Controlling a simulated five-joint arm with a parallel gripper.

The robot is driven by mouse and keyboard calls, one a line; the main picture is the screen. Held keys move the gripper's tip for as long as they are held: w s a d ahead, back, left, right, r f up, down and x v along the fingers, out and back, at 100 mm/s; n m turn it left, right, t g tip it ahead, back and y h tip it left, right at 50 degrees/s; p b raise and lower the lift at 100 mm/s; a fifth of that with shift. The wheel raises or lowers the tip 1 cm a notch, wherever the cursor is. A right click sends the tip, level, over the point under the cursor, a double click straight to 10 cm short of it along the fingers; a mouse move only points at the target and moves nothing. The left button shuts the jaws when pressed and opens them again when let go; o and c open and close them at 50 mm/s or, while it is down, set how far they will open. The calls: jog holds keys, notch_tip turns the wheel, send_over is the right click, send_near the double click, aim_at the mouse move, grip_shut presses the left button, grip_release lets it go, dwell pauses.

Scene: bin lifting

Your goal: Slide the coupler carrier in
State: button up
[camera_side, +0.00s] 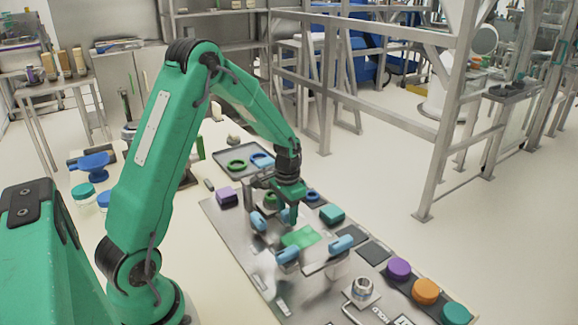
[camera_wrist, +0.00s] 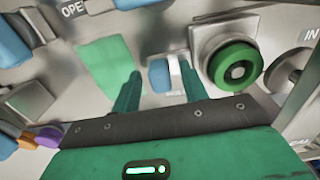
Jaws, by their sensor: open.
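My gripper (camera_side: 290,213) points down over the metal panel, its jaws apart. In the wrist view its two green fingers (camera_wrist: 160,92) stand on either side of a small light-blue handle (camera_wrist: 159,75) with a metal piece beside it. I cannot tell whether the fingers touch it. A green ring on a square metal block (camera_wrist: 235,65) sits just right of the fingers; a green ring shows beside my gripper in the side view too. No part is clearly marked as the coupler carrier, so I cannot tell which it is. The fingers partly hide the panel below.
A flat green patch (camera_side: 300,237) lies on the panel near blue handles (camera_side: 288,256) and (camera_side: 341,244). A purple block (camera_side: 226,196) and a teal block (camera_side: 332,214) stand nearby. Purple, orange and teal knobs (camera_side: 425,291) line the near right end. A grey tray (camera_side: 238,152) holds rings behind.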

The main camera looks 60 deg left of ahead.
jog(key=shift+r, duration=3.9)
jog(key=shift+o, duration=0.8)
jog(key=n, duration=0.3)
jog(key=shift+n, duration=0.4)
jog(key=n, duration=0.5)
jog(key=shift+n, duration=0.3)
jog(key=n, duration=0.8)
jog(key=shift+n, duration=0.3)
jog(key=shift+f, duration=0.2)
